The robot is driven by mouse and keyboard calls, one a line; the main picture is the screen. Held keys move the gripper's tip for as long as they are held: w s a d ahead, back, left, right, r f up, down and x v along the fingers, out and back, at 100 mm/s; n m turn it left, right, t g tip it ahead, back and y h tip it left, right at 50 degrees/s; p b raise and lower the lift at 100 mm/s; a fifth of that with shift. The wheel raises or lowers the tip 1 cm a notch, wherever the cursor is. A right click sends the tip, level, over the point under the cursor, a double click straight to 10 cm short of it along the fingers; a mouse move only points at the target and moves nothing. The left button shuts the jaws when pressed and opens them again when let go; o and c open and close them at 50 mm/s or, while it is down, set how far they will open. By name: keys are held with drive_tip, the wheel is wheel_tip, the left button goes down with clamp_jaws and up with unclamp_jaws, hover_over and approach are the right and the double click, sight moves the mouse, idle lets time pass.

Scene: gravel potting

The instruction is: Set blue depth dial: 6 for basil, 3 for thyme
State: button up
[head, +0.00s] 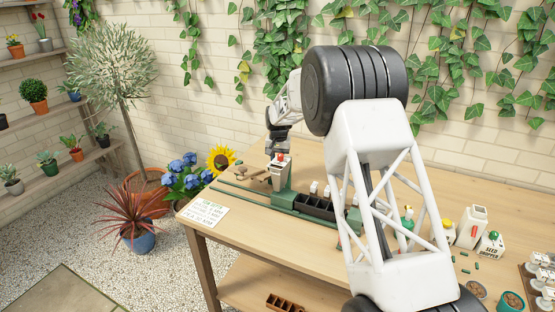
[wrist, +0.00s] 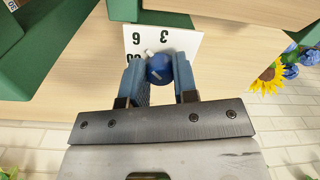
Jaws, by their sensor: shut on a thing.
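The blue depth dial (wrist: 160,68) is a round knob in front of a white number plate (wrist: 185,42) in the wrist view. The plate shows what read as a 6 and a 3, plus a partly covered figure at its lower left. A short white mark near the dial's edge points up and left, toward the 6 side. My gripper (wrist: 158,66) has its blue fingers on both sides of the dial, shut on it. In the head view my gripper (head: 277,145) is over the left end of the green bench device (head: 284,200); the dial cannot be made out there.
A written card (head: 208,213) lies at the bench's front left; its text is too small to read. A dark compartment tray (head: 315,207) sits beside the device. Bottles and a white seed dispenser (head: 490,244) stand at right.

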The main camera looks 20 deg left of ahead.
idle(0.3)
drive_tip(key=o, duration=0.9)
drive_tip(key=shift+r, duration=0.2)
drive_tip(key=shift+d+r, duration=0.15)
drive_tip(key=shift+r, duration=3.6)
